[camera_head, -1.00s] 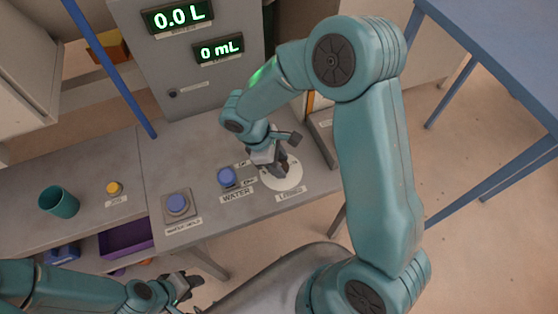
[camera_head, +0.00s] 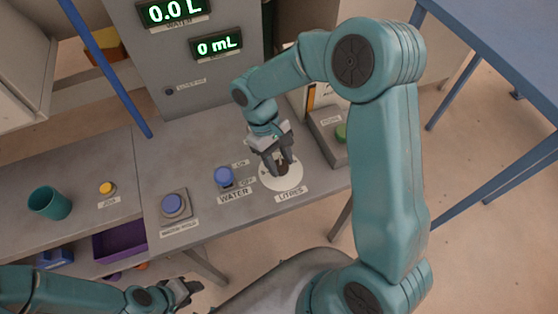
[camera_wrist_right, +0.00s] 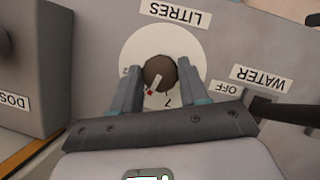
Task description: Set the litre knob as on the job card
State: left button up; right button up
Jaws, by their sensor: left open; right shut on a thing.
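The litre knob (camera_wrist_right: 159,73) is a dark round knob with a pale pointer, on a white dial (camera_head: 274,184) behind the LITRES label (camera_head: 291,194). In the right wrist view, the pointer slants and a small red mark shows near one end. Most dial figures are hidden by the fingers. My right gripper (camera_head: 281,170) is shut on the knob, one finger on each side. My left gripper (camera_head: 187,291) is open and empty at the bottom, away from the bench. The displays read 0.0 L (camera_head: 174,10) and 0 mL (camera_head: 216,45). I cannot make out a job card.
The blue WATER knob (camera_head: 226,177) stands just left of the dial. A grey box with a green button (camera_head: 341,132) stands to the right.

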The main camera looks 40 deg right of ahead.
jog(key=shift+m+y, duration=0.4)
jog(key=shift+m, duration=0.5)
jog(key=o, duration=1)
jog(key=v, duration=1.6)
jog(key=shift+w+d+r, duration=0.1)
jog(key=shift+w, duration=0.05)
